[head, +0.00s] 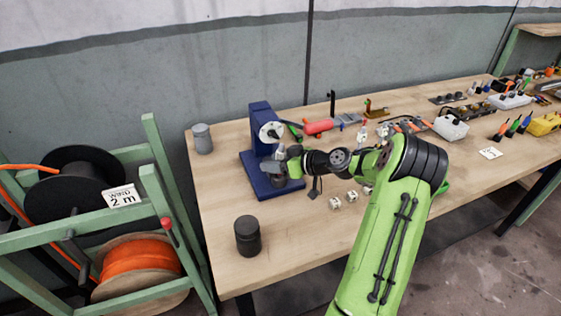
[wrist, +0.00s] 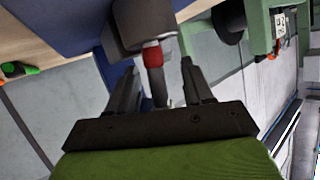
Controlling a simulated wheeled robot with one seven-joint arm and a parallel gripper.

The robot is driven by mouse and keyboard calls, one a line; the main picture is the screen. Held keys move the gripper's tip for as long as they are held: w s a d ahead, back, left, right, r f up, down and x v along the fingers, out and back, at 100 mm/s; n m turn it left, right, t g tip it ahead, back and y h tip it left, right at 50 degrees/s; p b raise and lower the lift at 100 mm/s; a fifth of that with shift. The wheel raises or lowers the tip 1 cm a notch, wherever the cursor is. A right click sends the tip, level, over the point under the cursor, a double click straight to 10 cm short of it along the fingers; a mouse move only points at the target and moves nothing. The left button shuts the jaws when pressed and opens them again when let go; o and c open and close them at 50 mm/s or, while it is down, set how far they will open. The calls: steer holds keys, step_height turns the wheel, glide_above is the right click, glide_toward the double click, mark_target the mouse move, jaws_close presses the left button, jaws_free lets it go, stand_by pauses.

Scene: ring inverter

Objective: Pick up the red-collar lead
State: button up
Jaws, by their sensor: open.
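The red-collar lead (wrist: 152,56) shows in the wrist view as a short grey shaft with a red band, its far end at a dark grey block (wrist: 143,22). My gripper (wrist: 158,66) is open, with one finger on each side of the lead and visible space between them. I cannot tell how deep the lead sits between the fingers. In the head view my gripper (head: 281,166) is at the front of the blue machine (head: 259,121) on the workbench. The lead cannot be made out there.
The workbench (head: 225,200) carries a dark cylinder (head: 248,236) at the front, a grey cylinder (head: 202,138) at the back left, and small white blocks (head: 343,200) right of the machine. A green rack (head: 160,165) with cable spools stands left. Tools crowd the bench's right side.

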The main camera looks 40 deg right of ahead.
jaws_close()
